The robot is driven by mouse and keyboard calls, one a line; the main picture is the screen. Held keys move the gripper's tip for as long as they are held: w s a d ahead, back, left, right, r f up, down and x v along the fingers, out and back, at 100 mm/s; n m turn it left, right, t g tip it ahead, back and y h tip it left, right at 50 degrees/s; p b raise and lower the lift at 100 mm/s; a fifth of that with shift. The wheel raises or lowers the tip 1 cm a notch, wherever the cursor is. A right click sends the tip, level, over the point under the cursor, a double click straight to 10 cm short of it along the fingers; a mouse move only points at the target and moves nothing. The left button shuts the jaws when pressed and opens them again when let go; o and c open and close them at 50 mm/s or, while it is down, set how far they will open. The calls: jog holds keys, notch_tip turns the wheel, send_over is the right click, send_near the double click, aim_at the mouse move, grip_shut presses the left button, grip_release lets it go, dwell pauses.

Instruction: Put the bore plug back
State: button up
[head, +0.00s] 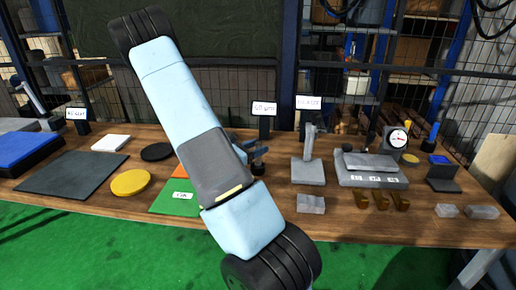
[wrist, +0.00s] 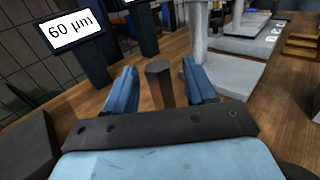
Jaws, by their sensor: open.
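My gripper (wrist: 160,90) is open in the wrist view, with its two blue fingers apart. A dark brown six-sided upright piece (wrist: 159,84) stands between the fingers, with a gap visible on each side. It may be the bore plug, but I cannot tell for certain. In the head view my arm hides much of this spot, and only part of the gripper (head: 252,153) shows beside the arm, low over the bench.
A "60 µm" sign (wrist: 75,31) stands close at the left in the wrist view. A green mat (head: 175,200) and yellow disc (head: 130,183) lie left.

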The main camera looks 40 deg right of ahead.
jog(key=a, duration=1.1)
jog(key=s+a+r+m+t+y, duration=0.3)
jog(key=s+a+r+m+y, duration=0.5)
jog(key=a+r, duration=0.3)
jog(key=s+a+r+m+t+y, duration=0.4)
jog(key=s+a+r+m+y, duration=0.5)
jog(key=a+r, duration=0.3)
notch_tip(320, 180, up, 3)
jog(key=shift+s+a+f+y, duration=0.15)
jog(key=shift+s+a+y, duration=0.05)
jog(key=shift+s+y, duration=0.4)
jog(key=shift+c, duration=0.4)
jog(key=shift+c, duration=0.8)
jog(key=shift+d, duration=0.1)
